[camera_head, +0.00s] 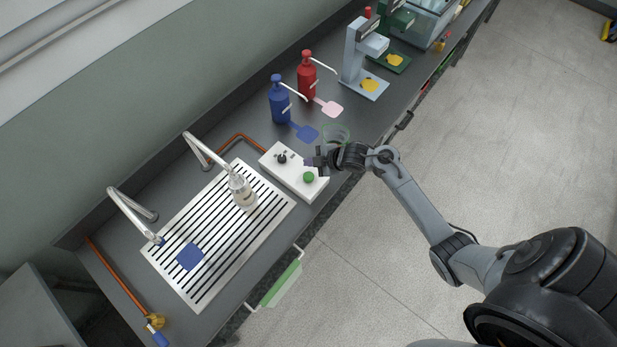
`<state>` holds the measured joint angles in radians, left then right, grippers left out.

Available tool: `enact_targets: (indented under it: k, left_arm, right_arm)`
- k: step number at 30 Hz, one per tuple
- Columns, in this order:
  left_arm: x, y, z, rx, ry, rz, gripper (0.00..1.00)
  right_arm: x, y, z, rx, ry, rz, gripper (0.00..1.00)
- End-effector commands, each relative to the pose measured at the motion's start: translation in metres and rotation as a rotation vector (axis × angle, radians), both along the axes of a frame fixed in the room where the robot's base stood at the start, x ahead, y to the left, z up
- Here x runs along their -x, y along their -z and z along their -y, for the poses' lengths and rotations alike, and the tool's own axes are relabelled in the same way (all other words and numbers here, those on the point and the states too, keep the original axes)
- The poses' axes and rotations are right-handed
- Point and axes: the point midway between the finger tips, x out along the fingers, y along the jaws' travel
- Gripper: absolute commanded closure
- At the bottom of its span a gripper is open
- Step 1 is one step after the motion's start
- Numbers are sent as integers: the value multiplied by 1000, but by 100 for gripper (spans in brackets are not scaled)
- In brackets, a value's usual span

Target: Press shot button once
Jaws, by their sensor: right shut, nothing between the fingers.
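A white control box (293,181) sits on the grey counter beside the drip grate. It carries a round green button (308,177) near its front right and a black knob (282,158) at its back left. No label is readable, so I cannot tell from lettering which control is the shot button. My right gripper (316,161) hangs over the right end of the box, just behind the green button. It is shut and empty, and it looks apart from the green button. It hides part of the box's right end. My left gripper is out of view.
Two curved spouts rise behind. Blue (279,104) and red (307,78) pump bottles and a grey machine (354,55) stand at the back.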

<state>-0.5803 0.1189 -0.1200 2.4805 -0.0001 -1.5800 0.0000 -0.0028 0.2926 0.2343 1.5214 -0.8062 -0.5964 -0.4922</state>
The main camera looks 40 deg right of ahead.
Motion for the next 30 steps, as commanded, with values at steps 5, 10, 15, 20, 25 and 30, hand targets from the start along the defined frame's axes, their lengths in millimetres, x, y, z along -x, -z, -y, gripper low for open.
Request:
enact_targets:
  k: [5, 10, 15, 20, 25, 30]
  left_arm:
    - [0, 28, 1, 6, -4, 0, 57]
    - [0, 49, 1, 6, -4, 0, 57]
    - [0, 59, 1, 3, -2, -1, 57]
    - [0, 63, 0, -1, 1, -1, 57]
    - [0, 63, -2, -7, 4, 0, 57]
    - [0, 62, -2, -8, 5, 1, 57]
  right_arm:
    - [0, 27, 0, -1, 0, 1, 100]
    - [0, 47, 0, 0, 2, 1, 100]
    - [0, 61, 0, 0, -1, -1, 100]
    - [0, 67, 1, 1, 1, 0, 100]
    - [0, 68, 1, 0, 1, 1, 100]
    - [0, 68, 0, 0, 1, 1, 100]
